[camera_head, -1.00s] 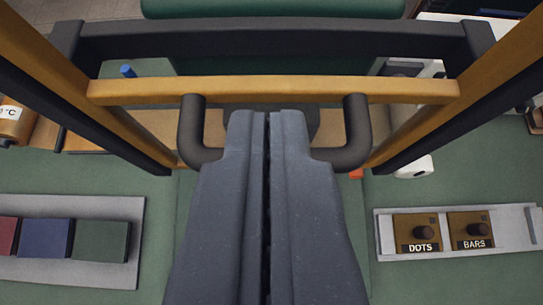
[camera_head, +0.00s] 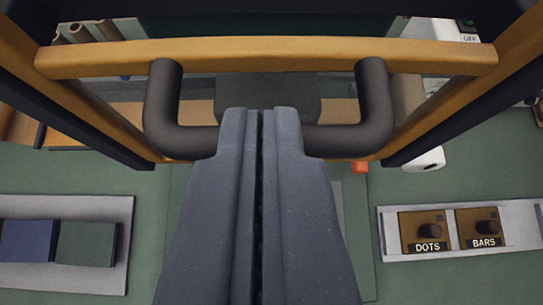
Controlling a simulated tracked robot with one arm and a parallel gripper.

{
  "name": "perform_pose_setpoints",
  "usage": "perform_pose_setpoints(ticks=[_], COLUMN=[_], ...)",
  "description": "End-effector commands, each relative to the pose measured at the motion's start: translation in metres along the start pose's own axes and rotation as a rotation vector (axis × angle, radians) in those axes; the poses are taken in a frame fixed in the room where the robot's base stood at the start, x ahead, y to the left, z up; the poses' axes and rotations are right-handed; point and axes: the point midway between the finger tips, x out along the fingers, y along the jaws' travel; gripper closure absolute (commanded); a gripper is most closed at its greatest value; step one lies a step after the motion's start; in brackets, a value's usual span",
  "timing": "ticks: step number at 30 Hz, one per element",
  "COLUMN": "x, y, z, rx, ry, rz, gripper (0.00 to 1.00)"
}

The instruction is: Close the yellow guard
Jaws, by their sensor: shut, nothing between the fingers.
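The yellow guard (camera_head: 270,53) is a frame of yellow bars with dark rails, spanning the upper part of the view. Its side bars slope down and inward to a lower yellow bar, partly hidden behind my gripper. A dark U-shaped handle (camera_head: 172,100) hangs from the upper crossbar. My gripper (camera_head: 260,112) is shut and empty, with its fingertips at the middle of the handle's grip bar and covering part of it. I cannot tell whether the fingertips touch the handle. A dark grey block shows behind the guard.
On the green surface, a grey tray at left holds a blue block (camera_head: 28,241) and a dark green block (camera_head: 88,244). A white roll (camera_head: 425,159) lies by the guard's right side.

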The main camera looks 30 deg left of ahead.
Motion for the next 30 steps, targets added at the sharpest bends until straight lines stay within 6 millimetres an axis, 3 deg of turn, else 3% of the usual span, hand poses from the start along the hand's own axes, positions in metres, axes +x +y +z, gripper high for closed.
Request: perform_pose_setpoints(ticks=[11,24,30], x=[0.034,0.087,0.103], y=[-0.001,-0.002,-0.003], z=[0.05,0.129,0.151], rx=[0.001,-0.001,-0.002], ry=[-0.002,-0.001,-0.002], rz=[-0.003,-0.003,-0.006], gripper=[1.0,1.0,1.0])
